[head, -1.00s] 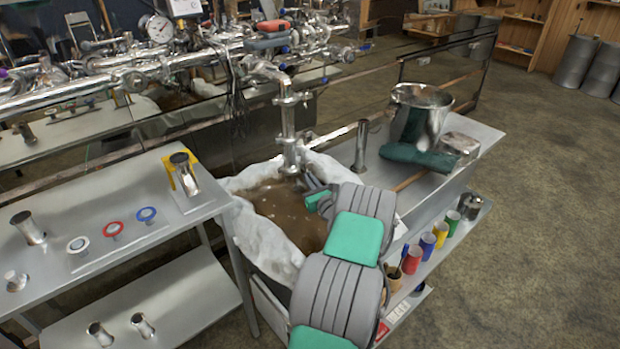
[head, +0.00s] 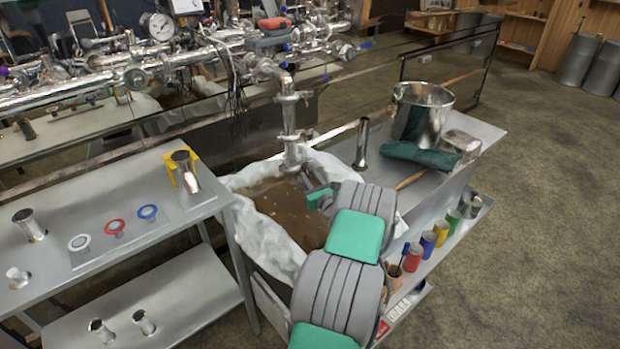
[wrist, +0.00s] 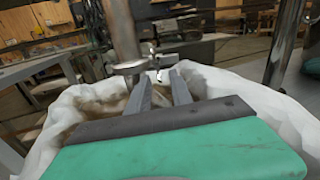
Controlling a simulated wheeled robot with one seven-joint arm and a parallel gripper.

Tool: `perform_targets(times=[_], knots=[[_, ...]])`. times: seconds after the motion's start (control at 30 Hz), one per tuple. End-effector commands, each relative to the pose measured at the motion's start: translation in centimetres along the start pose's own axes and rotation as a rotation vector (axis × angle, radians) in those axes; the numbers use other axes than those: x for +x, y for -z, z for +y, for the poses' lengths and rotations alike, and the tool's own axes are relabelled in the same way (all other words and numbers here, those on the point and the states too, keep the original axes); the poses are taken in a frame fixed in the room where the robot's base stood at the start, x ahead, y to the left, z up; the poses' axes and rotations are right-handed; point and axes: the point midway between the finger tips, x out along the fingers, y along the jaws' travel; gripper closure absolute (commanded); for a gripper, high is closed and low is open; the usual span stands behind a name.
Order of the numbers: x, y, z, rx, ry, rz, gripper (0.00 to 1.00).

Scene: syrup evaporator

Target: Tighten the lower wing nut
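A steel pipe (head: 289,125) hangs vertically over the lined basin, with an upper clamp (head: 287,98) and a lower clamp (head: 293,167). In the wrist view the lower clamp (wrist: 134,67) rings the pipe, and its small wing nut (wrist: 158,74) sticks out to the right. My gripper (wrist: 164,80) points at the wing nut, its two grey fingers apart on either side of the line to it. I cannot tell whether they touch it. In the head view my gripper (head: 312,183) is just right of the lower clamp, and the wing nut is too small to make out.
The basin's white liner (head: 270,232) surrounds brown liquid below the pipe. A steel pot (head: 420,115), a green cloth (head: 420,156) and an upright tube (head: 361,145) stand on the right bench. The left table (head: 130,262) holds gaskets and pipe pieces.

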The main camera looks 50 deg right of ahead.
Motion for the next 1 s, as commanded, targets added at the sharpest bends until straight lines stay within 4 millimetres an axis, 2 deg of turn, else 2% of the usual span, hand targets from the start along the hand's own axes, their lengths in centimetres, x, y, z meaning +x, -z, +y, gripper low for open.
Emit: perform_targets(times=[0.17,0.4,0.53,1.0], knots=[[-0.7,0.0,-0.1,0.0,0.001,0.0,0.74],[-5.5,0.1,-0.2,0.002,0.004,0.001,0.74],[-7.3,0.1,-0.1,0.001,0.002,0.002,0.74],[-7.8,0.0,0.0,0.0,0.0,0.0,0.74]])
